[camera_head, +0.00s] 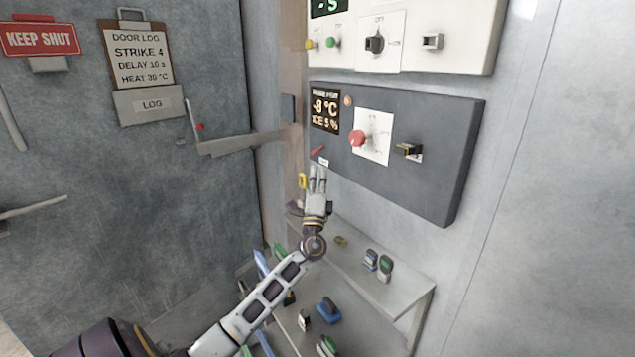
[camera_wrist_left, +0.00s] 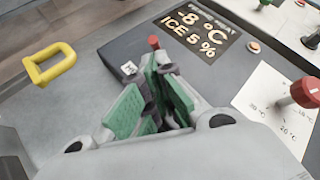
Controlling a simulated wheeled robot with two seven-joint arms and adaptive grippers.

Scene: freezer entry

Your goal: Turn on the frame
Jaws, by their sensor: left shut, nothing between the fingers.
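The dark grey frame-heat panel (camera_head: 450,170) is on the right wall. Its display (camera_head: 324,110) reads -8 °C and ICE 5 %; it also shows in the left wrist view (camera_wrist_left: 193,35). A red knob (camera_head: 357,139) sits on a white dial plate, also at the right of the wrist view (camera_wrist_left: 305,91). A small red lever (camera_head: 318,150) is at the panel's lower left, also seen in the wrist view (camera_wrist_left: 154,42). My left gripper (camera_head: 318,170) is shut and empty just below that lever; contact cannot be told. My right gripper is out of view.
A white panel (camera_head: 470,35) with a switch and buttons is above. A yellow loop handle (camera_head: 302,181) is left of my gripper. A shelf (camera_head: 400,297) with small items stands below. The grey door (camera_head: 130,200) carries a clipboard (camera_head: 138,55).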

